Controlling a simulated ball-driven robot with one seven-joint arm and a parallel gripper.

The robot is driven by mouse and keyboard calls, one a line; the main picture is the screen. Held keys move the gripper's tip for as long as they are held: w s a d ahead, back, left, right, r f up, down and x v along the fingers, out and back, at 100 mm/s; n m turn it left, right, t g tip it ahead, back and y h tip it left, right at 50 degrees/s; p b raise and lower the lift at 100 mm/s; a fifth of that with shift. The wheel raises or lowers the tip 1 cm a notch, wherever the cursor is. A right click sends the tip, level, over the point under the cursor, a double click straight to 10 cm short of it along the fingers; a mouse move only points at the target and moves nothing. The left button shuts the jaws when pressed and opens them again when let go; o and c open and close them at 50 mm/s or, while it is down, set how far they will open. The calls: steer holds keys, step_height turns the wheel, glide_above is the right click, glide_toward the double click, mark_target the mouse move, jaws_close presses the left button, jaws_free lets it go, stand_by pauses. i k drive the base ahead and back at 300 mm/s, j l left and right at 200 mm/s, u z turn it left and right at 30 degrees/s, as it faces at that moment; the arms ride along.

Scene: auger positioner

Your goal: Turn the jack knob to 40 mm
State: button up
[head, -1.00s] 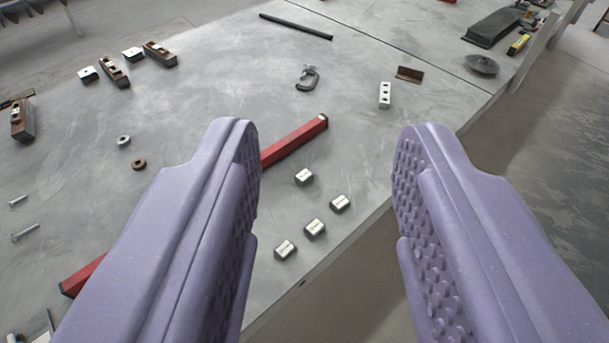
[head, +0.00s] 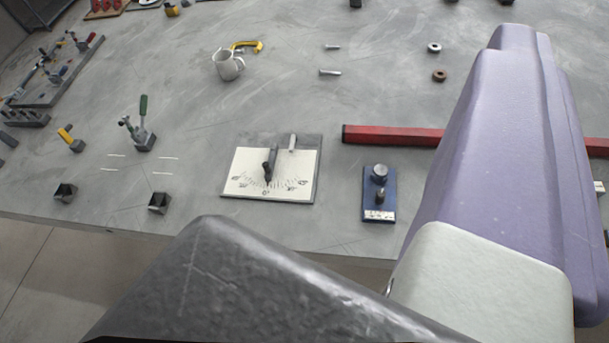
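A small blue block (head: 371,211) lies on the grey table near its front edge. It carries a round metal knob (head: 380,172), a dark post and a white scale strip at its front; I take this for the jack, but its reading is too small to make out.
Left of the blue block is a white angle-scale plate (head: 246,180) with a dark pointer. A red bar (head: 395,135) lies behind it. The table between mug and plate is clear.

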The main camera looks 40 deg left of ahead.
mark_target(379, 196)
steer(key=k+j+u, duration=0.2)
steer(key=i+l, duration=0.25)
steer(key=i, duration=0.15)
steer(key=i+l, duration=0.25)
steer(key=i, duration=0.15)
steer(key=i+l, duration=0.25)
steer(key=i, duration=0.15)
